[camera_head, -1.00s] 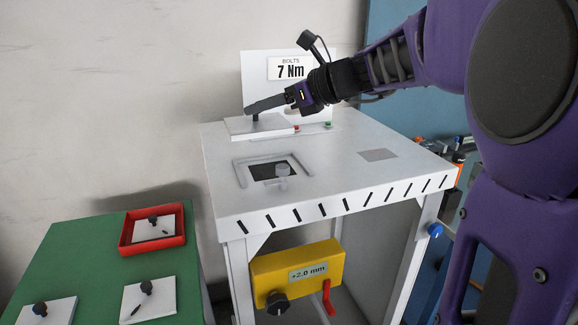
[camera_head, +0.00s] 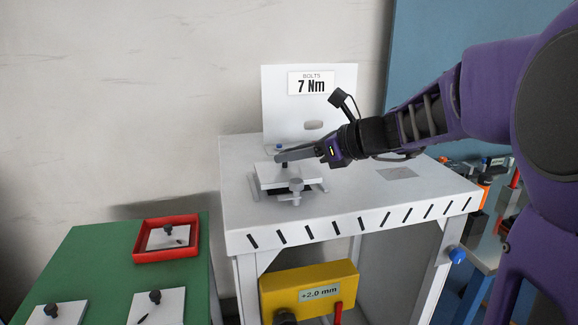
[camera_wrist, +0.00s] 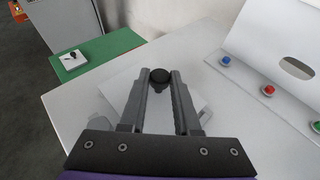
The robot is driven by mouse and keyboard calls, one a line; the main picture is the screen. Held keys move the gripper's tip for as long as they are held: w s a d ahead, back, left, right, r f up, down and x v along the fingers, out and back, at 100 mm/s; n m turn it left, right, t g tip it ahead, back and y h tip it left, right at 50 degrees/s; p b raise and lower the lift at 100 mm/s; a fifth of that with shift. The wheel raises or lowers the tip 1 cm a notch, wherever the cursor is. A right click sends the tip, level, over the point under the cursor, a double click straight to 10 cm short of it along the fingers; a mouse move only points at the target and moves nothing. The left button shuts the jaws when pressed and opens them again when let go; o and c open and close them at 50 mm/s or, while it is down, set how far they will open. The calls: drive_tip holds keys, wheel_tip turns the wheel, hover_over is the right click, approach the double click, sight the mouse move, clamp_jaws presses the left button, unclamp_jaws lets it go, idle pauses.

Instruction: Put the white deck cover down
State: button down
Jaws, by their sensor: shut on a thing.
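The white deck cover (camera_head: 270,177) is a flat plate with a dark knob on top. My gripper (camera_head: 284,157) is shut on that knob, which shows between the fingertips in the wrist view (camera_wrist: 158,77). In the head view the cover lies over the framed opening (camera_head: 254,187) in the white table's top and hides most of it. A dark strip of the opening shows at its front edge. The cover looks about level. I cannot tell whether it rests on the table or hangs just above it.
A grey clamp-like post (camera_head: 296,187) stands at the opening's front. The white panel marked 7 Nm (camera_head: 337,105) stands behind. A green table (camera_head: 98,262) at left holds a red tray (camera_head: 165,254) and more knobbed white plates.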

drive_tip(key=shift+f, duration=1)
drive_tip(key=shift+f, duration=0.25)
drive_tip(key=c, duration=0.6)
unclamp_jaws()
drive_tip(key=shift+d+r, duration=0.25)
drive_tip(key=shift+r, duration=0.1)
drive_tip(key=v, duration=1.1)
drive_tip(key=shift+s+d+r, duration=0.1)
drive_tip(key=shift+s+d, duration=0.1)
drive_tip(key=shift+d, duration=0.05)
